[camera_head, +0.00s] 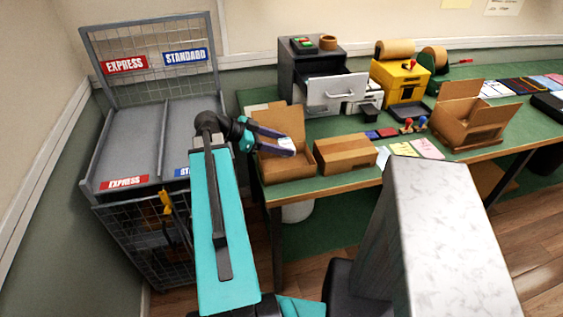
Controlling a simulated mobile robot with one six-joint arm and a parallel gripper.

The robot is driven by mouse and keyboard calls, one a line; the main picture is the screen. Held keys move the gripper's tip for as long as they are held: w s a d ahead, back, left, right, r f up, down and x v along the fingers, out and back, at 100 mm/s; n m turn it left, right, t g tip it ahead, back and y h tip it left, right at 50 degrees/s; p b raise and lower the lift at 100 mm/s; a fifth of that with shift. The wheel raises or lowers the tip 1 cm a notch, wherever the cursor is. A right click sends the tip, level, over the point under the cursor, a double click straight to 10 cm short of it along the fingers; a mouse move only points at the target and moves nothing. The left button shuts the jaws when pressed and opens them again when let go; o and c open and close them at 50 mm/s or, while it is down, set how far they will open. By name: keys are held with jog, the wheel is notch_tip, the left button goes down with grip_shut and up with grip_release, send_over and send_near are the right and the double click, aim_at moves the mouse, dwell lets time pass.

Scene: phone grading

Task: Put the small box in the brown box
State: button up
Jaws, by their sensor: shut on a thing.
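A small whitish box (287,144) is between the fingertips of my gripper (280,143), which is shut on it. My gripper reaches in from the left, over an open brown cardboard box (289,169) at the left front of the green table. The small box appears above that box's opening, in front of its raised back flap. The fingers hide part of the small box and part of the brown box's inside. I cannot tell the exact height of the small box over the opening.
A closed cardboard box (345,154) stands just right of the open one. Another open cardboard box (470,122) stands farther right. A grey drawer cabinet (334,90) and yellow machine (400,82) are behind. A wire-sided express/standard rack (140,130) stands left of the table.

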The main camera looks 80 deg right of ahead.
aim_at(280, 169)
jog(key=shift+f+p, duration=0.4)
jog(key=shift+f, duration=1.55)
jog(key=shift+f, duration=0.1)
jog(key=shift+f+p, duration=0.6)
jog(key=shift+f, duration=1.35)
jog(key=shift+f, duration=0.15)
jog(key=o, duration=0.8)
jog(key=shift+c, duration=0.2)
jog(key=shift+r, duration=0.2)
jog(key=b+v, duration=0.3)
jog(key=v, duration=0.9)
jog(key=shift+b, duration=0.4)
